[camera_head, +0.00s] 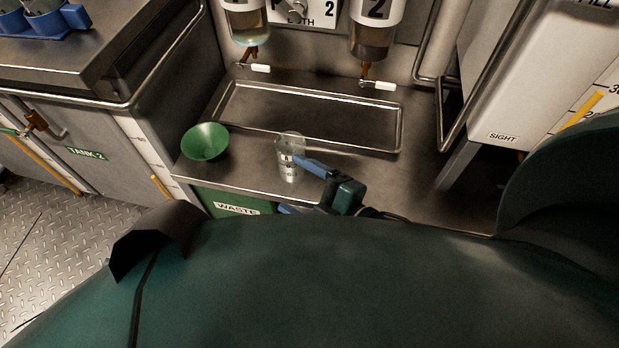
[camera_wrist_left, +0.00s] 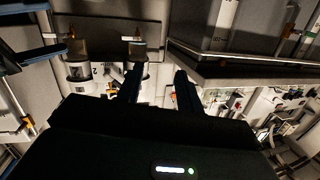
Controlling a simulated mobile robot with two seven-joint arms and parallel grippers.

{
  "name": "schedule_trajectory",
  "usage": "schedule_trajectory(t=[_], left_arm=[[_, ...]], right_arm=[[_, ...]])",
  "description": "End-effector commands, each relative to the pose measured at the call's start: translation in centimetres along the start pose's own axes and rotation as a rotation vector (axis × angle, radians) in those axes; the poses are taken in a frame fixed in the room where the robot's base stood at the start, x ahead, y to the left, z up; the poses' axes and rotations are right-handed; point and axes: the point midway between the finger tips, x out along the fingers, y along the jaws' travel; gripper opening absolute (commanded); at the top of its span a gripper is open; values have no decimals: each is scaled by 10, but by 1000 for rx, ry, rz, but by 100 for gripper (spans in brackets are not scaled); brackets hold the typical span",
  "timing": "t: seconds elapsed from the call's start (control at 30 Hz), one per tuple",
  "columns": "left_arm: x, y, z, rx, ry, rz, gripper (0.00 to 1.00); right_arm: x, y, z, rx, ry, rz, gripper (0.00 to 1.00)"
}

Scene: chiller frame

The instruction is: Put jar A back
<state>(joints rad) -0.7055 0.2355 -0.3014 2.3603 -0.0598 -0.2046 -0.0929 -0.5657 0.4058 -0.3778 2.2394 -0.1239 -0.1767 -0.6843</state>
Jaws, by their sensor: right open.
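A small clear glass jar (camera_head: 290,145) with a printed label stands upright on the steel bench, just in front of the shallow tray. Its label is too small to read with certainty. My right gripper (camera_head: 289,183) is open at the jar, its blue fingers pointing left. One finger overlaps the jar's right side and the other shows lower, near the bench's front edge. I cannot tell whether either touches the glass. My left gripper (camera_wrist_left: 159,80) shows only in the left wrist view, with its dark fingers apart and nothing between them.
A green funnel (camera_head: 205,142) sits on the bench left of the jar. Two dispensers (camera_head: 246,22) (camera_head: 375,30) hang over the tray (camera_head: 225,103). A blue rack (camera_head: 75,17) with vessels is on the upper-left counter. A green waste bin (camera_head: 232,201) is below the bench.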

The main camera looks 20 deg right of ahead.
Motion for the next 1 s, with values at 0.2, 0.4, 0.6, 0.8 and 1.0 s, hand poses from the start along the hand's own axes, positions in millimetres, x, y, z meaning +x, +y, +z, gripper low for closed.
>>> schedule_trajectory(t=[0.2, 0.4, 0.6, 0.8, 1.0], left_arm=[[0, 0, 0, -1, 0, 0, 36], [0, 0, 0, -1, 0, 0, 36], [0, 0, 0, 0, 0, 0, 36], [-10, -8, -22, -46, -25, -14, 36], [-39, -26, -70, -188, -98, -58, 36]], right_arm=[[-18, 20, -13, 648, -38, 96, 77], [-22, 26, -14, 818, -41, 124, 77], [-22, 26, -14, 817, -40, 123, 77], [-33, 46, -25, 862, -66, 127, 77], [-65, 90, -47, 1007, -147, 142, 77]])
